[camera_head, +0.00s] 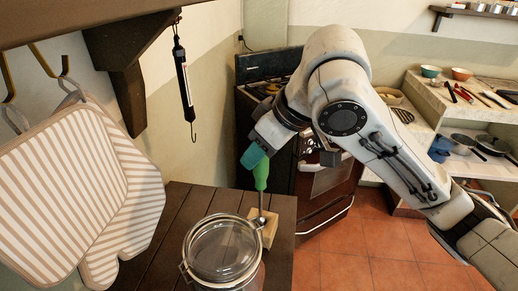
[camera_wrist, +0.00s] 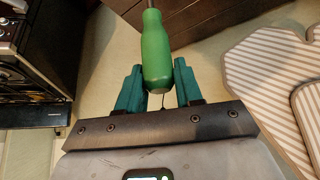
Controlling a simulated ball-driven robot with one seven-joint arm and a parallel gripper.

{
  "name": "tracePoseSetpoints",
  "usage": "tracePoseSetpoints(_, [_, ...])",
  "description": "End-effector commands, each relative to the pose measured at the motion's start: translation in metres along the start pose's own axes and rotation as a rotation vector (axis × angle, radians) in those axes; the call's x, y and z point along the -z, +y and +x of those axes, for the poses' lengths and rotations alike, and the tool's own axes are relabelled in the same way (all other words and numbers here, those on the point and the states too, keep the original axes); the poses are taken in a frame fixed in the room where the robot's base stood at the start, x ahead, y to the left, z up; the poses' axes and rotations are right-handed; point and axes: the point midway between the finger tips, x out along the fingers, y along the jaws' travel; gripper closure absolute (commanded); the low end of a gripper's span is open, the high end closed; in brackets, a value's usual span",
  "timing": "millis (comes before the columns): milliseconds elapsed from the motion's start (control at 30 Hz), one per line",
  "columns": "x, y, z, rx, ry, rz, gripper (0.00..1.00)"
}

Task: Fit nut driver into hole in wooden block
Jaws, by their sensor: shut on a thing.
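The nut driver (camera_head: 261,175) has a green handle and a thin metal shaft that points down. My gripper (camera_head: 255,157) is shut on the upper part of the handle. In the wrist view, the green handle of the nut driver (camera_wrist: 156,50) stands between the two teal fingers of my gripper (camera_wrist: 158,88). The wooden block (camera_head: 268,228) sits on the dark wooden surface, below the driver. The driver's lower end is at the block in the head view. I cannot tell whether the tip is in the hole; the hole is not clearly visible.
A glass jar (camera_head: 222,252) with a clasp lid stands just left of and nearer than the block. The dark slatted surface (camera_head: 178,215) is clear behind the jar. Striped oven mitts (camera_head: 75,190) and a hanging scale (camera_head: 184,80) hang at left. A stove (camera_head: 325,185) stands behind.

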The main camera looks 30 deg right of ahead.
Motion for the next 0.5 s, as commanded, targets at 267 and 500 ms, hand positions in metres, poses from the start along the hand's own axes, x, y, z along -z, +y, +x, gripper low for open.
tracePoseSetpoints(267, [-0.0038, -0.0001, 0.0062, 0.001, 0.0, 0.0, 1.0])
tracePoseSetpoints(500, [-0.0067, -0.0001, 0.0108, 0.001, 0.0, 0.0, 1.0])
